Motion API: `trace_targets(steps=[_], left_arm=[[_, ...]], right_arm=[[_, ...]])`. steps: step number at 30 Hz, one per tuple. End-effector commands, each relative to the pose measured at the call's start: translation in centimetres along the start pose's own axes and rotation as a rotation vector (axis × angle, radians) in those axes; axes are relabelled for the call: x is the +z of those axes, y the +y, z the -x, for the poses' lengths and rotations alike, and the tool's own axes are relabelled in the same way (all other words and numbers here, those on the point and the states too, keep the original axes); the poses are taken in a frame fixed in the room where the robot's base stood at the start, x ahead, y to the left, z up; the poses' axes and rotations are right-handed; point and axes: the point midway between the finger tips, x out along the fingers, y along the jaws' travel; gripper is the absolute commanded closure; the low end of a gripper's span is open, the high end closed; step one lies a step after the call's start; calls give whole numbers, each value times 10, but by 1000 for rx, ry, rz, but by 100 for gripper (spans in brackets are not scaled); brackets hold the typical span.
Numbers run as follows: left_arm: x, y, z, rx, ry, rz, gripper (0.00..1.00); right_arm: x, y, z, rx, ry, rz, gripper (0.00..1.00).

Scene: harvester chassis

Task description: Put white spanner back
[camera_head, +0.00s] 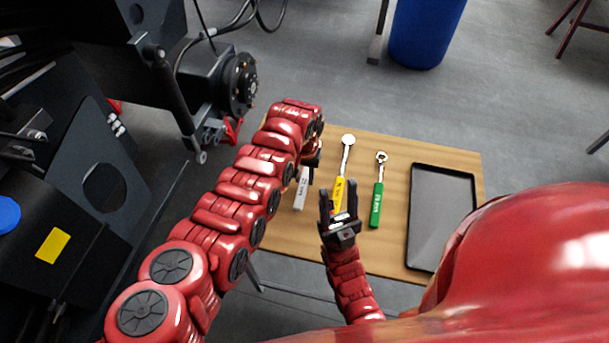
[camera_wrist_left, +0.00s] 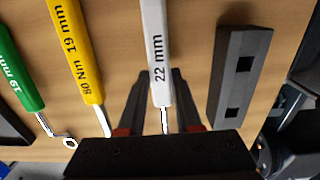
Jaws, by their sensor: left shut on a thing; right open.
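The white spanner (camera_head: 300,193), marked 22 mm, has its handle over the left part of the wooden table (camera_head: 395,252). It also shows in the left wrist view (camera_wrist_left: 158,50), running between the dark fingers of my left gripper (camera_wrist_left: 157,88). That gripper is shut on it near the lower end of the handle. The spanner's far end is hidden behind the gripper. I cannot tell whether the spanner touches the table. My right gripper (camera_head: 340,208) is open and empty, in front of the yellow-handled tool.
A yellow-handled tool (camera_head: 339,190) and a green-handled spanner (camera_head: 377,200) lie right of the white spanner. A black tray (camera_head: 440,215) is at the table's right. A dark block with square holes (camera_wrist_left: 240,75) lies beside the spanner. Machinery (camera_head: 235,82) stands behind left.

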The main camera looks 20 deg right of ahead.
Motion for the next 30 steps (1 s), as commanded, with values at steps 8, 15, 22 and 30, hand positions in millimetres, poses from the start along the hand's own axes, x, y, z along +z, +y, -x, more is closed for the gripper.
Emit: trace_targets(steps=[8, 15, 22, 30], left_arm=[[0, 0, 1, 0, 0, 0, 44], [0, 0, 1, 0, 0, 0, 32], [0, 0, 4, 0, -1, -1, 32], [-3, 0, 42, 2, 9, 1, 32]], right_arm=[[0, 0, -1, 0, 0, 0, 50], [0, 0, -1, 0, 0, 0, 50], [0, 0, 0, 0, 0, 0, 50], [1, 0, 8, 0, 0, 0, 50]])
